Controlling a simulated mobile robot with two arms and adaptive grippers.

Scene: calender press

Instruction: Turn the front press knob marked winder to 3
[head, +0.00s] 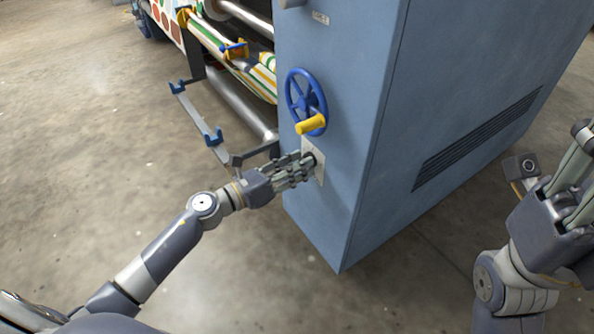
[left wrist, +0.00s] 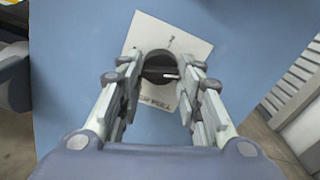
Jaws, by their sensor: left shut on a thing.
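The black round knob (left wrist: 158,66) sits on a pale square plate on the blue cabinet front. A white pointer line on it points to the right in the left wrist view. The plate (left wrist: 196,44) carries a small mark above the knob and lettering below, too blurred to read surely. My left gripper (left wrist: 166,68) is shut on the knob, one finger on each side. In the head view my left gripper (head: 303,165) reaches the plate (head: 316,151) and hides most of the knob. My right gripper (head: 560,175) is at the right edge, partly cut off and away from the cabinet.
A blue handwheel (head: 305,95) with a yellow handle (head: 311,125) is just above the plate. The blue cabinet (head: 400,150) has a vent on its right side. Rollers and a grey bracket (head: 205,125) stand to the left. Concrete floor is open at the left.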

